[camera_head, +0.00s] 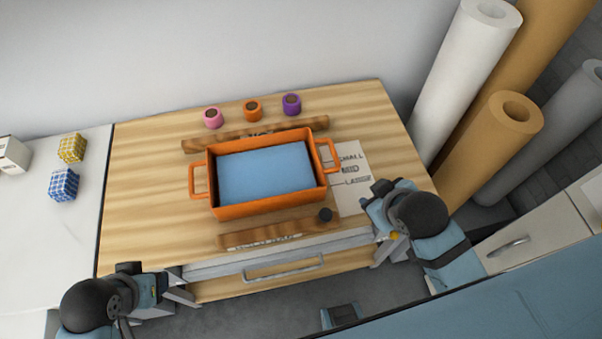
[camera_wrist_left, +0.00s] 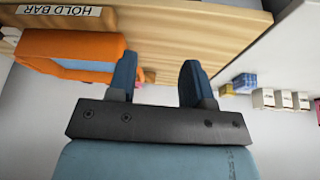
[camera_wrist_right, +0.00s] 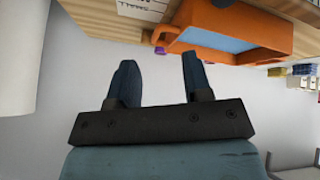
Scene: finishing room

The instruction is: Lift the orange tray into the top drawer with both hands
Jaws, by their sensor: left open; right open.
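The orange tray (camera_head: 265,208) sits on the wooden worktop, with a loop handle at its left (camera_head: 198,181) and right (camera_head: 328,155) ends and a flat light-blue surface (camera_head: 266,174) inside. The top drawer (camera_head: 240,287) is below the worktop's front edge and looks partly pulled out, with a metal bar handle (camera_head: 284,269) and pale layers showing. My left gripper (camera_head: 184,292) is open and empty at the drawer's left front corner. My right gripper (camera_head: 385,248) is open and empty near its right corner. Both are apart from the tray, which shows in the left (camera_wrist_left: 70,45) and right (camera_wrist_right: 225,50) wrist views.
Pink (camera_head: 213,118), orange (camera_head: 252,110) and purple (camera_head: 291,104) pots stand behind. A printed sheet (camera_head: 352,178) lies right. Large rolls (camera_head: 465,75) stand right.

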